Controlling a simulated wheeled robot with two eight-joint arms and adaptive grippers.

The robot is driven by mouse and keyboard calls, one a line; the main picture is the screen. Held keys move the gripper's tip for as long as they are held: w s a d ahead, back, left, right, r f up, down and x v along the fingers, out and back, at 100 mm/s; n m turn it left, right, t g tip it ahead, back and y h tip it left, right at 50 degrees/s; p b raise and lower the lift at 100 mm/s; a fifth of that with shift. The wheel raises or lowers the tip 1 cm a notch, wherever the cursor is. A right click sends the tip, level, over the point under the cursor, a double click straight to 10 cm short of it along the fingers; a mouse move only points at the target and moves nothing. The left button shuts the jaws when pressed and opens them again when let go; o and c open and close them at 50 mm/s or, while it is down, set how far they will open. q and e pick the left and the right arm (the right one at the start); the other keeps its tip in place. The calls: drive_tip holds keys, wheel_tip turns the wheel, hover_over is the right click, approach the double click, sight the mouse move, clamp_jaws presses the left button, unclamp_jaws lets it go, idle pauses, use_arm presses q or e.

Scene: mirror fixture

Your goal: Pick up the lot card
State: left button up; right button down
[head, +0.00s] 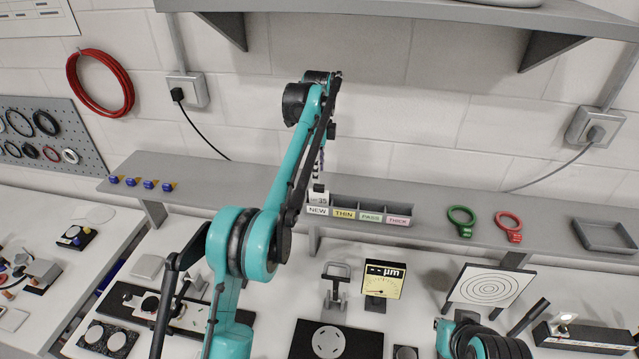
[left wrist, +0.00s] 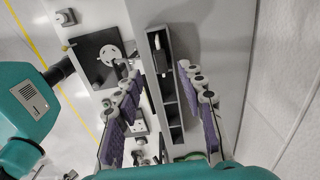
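The lot card (head: 318,198) is a small white card marked "35". It stands upright at the NEW end of a grey divided rack (head: 370,213) on the raised shelf. My left gripper (head: 320,170) points down from above, just over the card, and its arm partly blocks the head view. In the left wrist view, my left gripper (left wrist: 160,75) has its two purple-padded fingers wide apart, with the rack (left wrist: 174,132) between them. I cannot clearly make out the card's face there. Part of my right arm shows at the bottom right; its gripper is out of sight.
Green (head: 461,221) and red (head: 510,227) ring tools and a grey tray (head: 606,236) lie to the right on the shelf. A gauge (head: 384,281) and a target board (head: 490,287) stand below. An upper shelf (head: 420,8) overhangs.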

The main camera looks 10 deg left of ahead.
sight(319, 185)
use_arm(q)
wheel_tip(319, 185, down, 2)
drive_tip(key=shift+a+f, duration=0.1)
drive_tip(key=shift+f, duration=0.15)
drive_tip(key=shift+w+f+p, duration=0.1)
drive_tip(key=shift+f+p, duration=0.55)
drive_tip(key=shift+f, duration=2)
drive_tip(key=shift+d, duration=0.2)
clamp_jaws()
